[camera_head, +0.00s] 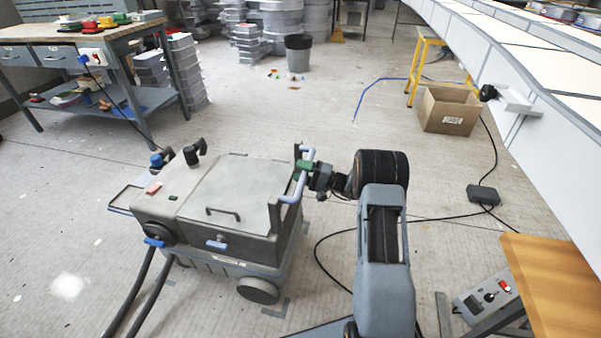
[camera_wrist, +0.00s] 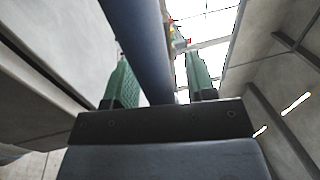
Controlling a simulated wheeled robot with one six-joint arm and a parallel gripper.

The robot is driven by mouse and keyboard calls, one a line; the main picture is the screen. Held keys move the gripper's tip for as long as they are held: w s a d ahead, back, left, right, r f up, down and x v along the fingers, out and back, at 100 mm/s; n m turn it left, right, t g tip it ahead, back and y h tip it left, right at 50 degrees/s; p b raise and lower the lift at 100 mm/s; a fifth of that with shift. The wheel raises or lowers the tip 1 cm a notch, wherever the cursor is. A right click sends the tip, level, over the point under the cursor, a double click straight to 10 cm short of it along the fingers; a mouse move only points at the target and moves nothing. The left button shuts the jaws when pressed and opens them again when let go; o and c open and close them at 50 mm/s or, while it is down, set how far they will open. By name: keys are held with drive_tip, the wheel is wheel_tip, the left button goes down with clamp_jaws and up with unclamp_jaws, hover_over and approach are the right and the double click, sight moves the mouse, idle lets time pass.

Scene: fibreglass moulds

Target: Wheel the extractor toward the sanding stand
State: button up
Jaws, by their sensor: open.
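The extractor (camera_head: 215,205) is a grey wheeled box on the floor left of my arm, with a lidded top, a dark wheel and hoses at its front left. Its blue-lilac push handle (camera_head: 309,153) rises at its right end. My gripper (camera_head: 303,168) is at this handle. In the wrist view the handle bar (camera_wrist: 138,35) runs between the two green fingers of my gripper (camera_wrist: 158,65), which stand apart on either side of it. Whether a finger touches the bar cannot be told. I cannot tell for sure which thing is the sanding stand.
A wood-topped stand (camera_head: 555,285) is at the lower right, by a grey switch box (camera_head: 490,297). A black cable (camera_head: 430,219) crosses the floor right of the extractor. A cardboard box (camera_head: 447,110) and yellow stool (camera_head: 428,62) stand behind. The floor behind the extractor is mostly clear.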

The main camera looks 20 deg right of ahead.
drive_tip(key=shift+a, duration=0.15)
clamp_jaws()
idle(0.4)
